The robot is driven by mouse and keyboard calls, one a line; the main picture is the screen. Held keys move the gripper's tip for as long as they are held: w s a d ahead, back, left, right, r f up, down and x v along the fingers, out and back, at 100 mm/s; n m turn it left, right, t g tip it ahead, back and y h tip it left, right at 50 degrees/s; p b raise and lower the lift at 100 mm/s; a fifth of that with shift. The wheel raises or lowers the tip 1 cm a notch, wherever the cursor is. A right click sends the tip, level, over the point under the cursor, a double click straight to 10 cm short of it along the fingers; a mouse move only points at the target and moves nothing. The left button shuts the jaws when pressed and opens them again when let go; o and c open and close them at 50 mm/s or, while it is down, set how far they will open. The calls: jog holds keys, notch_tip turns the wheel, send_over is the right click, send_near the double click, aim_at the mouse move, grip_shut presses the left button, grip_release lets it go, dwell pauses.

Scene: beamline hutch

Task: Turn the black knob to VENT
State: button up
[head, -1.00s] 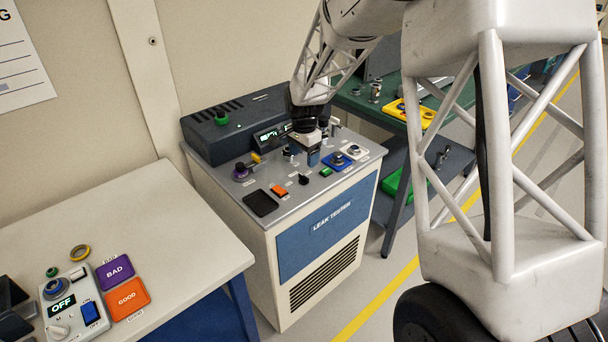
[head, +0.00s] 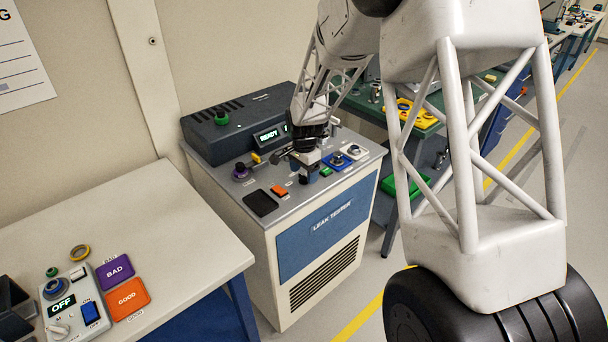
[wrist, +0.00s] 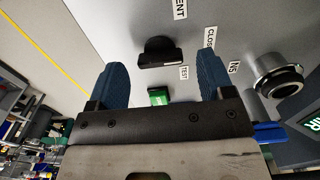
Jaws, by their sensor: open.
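The black knob (wrist: 158,50) stands on the grey top of the leak tester (head: 270,210). In the wrist view it lies beyond and between my fingertips, with clear space around it. The labels VENT (wrist: 180,8), CLOSE (wrist: 209,38) and TEST (wrist: 184,72) lie beside it, VENT being farthest up the picture. I cannot tell which label the knob points to. My gripper (wrist: 160,72) is open and empty, its blue fingers apart. In the head view my wrist hangs low over the panel, and the knob is hard to make out there.
A green button (wrist: 158,97) shows between my fingers, and a silver cylinder (wrist: 278,76) stands to the right. A display box (head: 268,135) reads READY behind.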

jog(key=shift+f, duration=0.6)
jog(key=c, duration=0.9)
jog(key=shift+n, duration=0.4)
jog(key=n, duration=0.4)
jog(key=shift+n, duration=0.4)
jog(key=n, duration=0.6)
jog(key=shift+n, duration=0.3)
